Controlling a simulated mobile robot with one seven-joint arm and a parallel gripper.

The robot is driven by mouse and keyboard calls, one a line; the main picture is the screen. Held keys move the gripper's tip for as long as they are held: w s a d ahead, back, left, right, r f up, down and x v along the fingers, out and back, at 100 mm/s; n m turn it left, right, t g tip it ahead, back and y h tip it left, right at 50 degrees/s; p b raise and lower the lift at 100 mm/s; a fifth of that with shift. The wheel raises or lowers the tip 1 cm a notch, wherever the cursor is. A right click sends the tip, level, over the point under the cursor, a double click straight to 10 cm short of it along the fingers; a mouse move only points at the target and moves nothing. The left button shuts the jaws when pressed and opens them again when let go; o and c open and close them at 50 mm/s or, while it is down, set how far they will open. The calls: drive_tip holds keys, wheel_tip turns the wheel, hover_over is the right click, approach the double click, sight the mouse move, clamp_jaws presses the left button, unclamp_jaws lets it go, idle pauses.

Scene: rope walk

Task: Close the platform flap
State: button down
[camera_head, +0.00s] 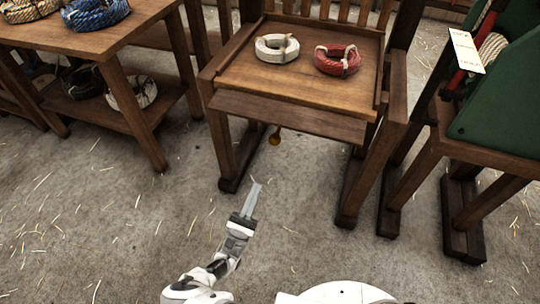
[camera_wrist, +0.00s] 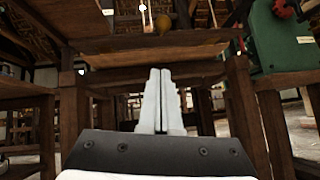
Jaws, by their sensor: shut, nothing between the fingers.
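The wooden platform (camera_head: 250,76) stands ahead of me on dark legs. Its flap (camera_head: 290,117) is the brown board along the front edge, and it looks tilted down from the top; its exact angle is hard to tell. In the wrist view a board that looks like the flap (camera_wrist: 150,62) spans the frame beyond the fingers.
A white rope coil (camera_head: 277,48) and a red rope coil (camera_head: 338,60) lie on the platform. A wooden table (camera_head: 110,40) with rope coils stands left. A green machine (camera_head: 500,115) on a wooden frame stands right. The straw-strewn floor (camera_head: 100,220) between is clear.

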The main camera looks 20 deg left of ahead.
drive_tip(key=s+r+x, duration=0.2)
drive_tip(key=x, duration=1)
drive_tip(key=shift+d+b, duration=0.15)
drive_tip(key=shift+b, duration=0.3)
drive_tip(key=shift+r, duration=0.15)
